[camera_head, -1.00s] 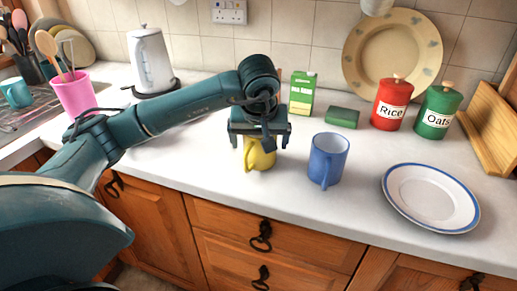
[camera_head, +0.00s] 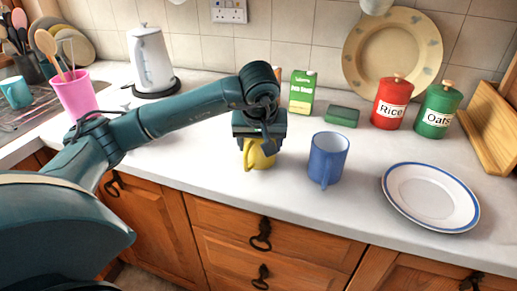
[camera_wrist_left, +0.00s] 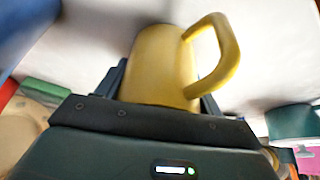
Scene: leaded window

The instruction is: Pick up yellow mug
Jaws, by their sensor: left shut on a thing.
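The yellow mug (camera_head: 258,158) is on the white counter near its front edge, partly hidden under my left gripper. My left gripper (camera_head: 259,143) is over the mug from above and shut on it. In the left wrist view the mug (camera_wrist_left: 158,70) sits between the fingers, with its handle to the right. The left gripper's fingers (camera_wrist_left: 160,85) show at both sides of the mug there. I cannot tell whether the mug's base touches the counter. My right gripper is not in view.
A blue mug (camera_head: 327,160) stands just right of the yellow mug. A blue-rimmed plate (camera_head: 430,197) lies farther right. A green carton (camera_head: 302,93), green sponge (camera_head: 342,116), red Rice jar (camera_head: 391,103) and green Oats jar (camera_head: 437,110) stand behind. A kettle (camera_head: 150,62) is at back left.

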